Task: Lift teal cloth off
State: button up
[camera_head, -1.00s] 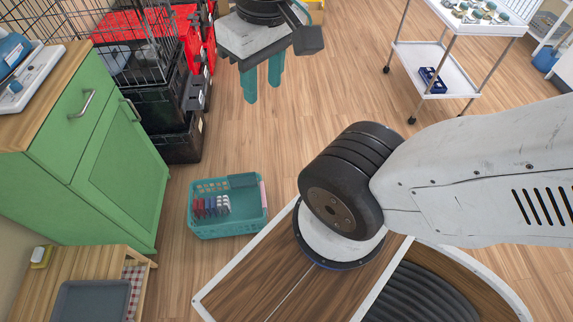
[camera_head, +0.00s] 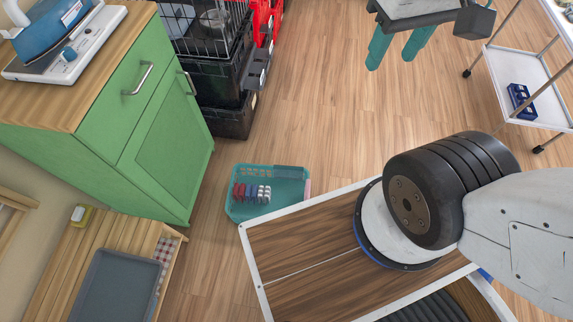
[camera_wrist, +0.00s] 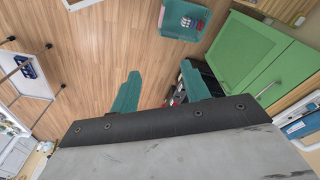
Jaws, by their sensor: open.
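No teal cloth can be made out for certain. A teal basket (camera_head: 236,211) stands on the floor beside my base, with several red, blue and white items inside. A darker teal patch (camera_head: 289,172) lies at its back right edge; I cannot tell whether it is cloth or part of the basket. The basket also shows at the top of the wrist view (camera_wrist: 178,32). My gripper (camera_head: 391,58), with teal fingers, is open and empty, up in the air over the floor, well away from the basket. Its fingers stand wide apart in the wrist view (camera_wrist: 159,71).
A green cabinet (camera_head: 165,155) with a blue-and-white appliance (camera_head: 66,38) on top stands at left. A grey tray (camera_head: 117,285) lies on a low wooden table. A white cart (camera_head: 500,62) stands right. Open floor lies between.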

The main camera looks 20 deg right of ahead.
aim_at(281, 172)
jog(key=k, duration=1.2)
jog(key=z, duration=0.85)
jog(key=i, duration=0.95)
jog(key=u, duration=0.45)
jog(key=i, duration=0.75)
jog(key=u, duration=0.9)
